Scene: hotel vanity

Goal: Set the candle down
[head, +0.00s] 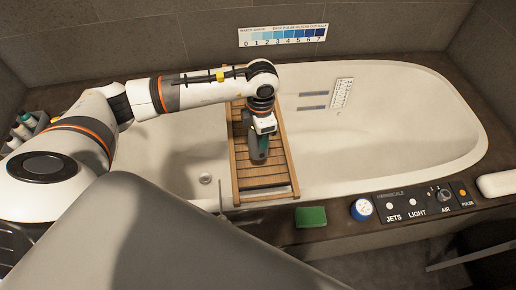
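My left gripper (259,157) points down over the wooden bath tray (245,183), which lies across the tub. A dark teal patch shows at the gripper's lower end; I cannot tell whether it is a held thing or part of the gripper. No candle can be clearly made out; the gripper and wrist hide the middle of the tray. The gap between the fingers is not clear at this size. My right gripper is not in view.
The white bathtub (400,130) surrounds the tray. On the front ledge are a green sponge-like block (311,217), a round blue-and-white item (361,209), a control panel (425,201) and a white roll-like item (498,184). Bottles (28,122) stand far left.

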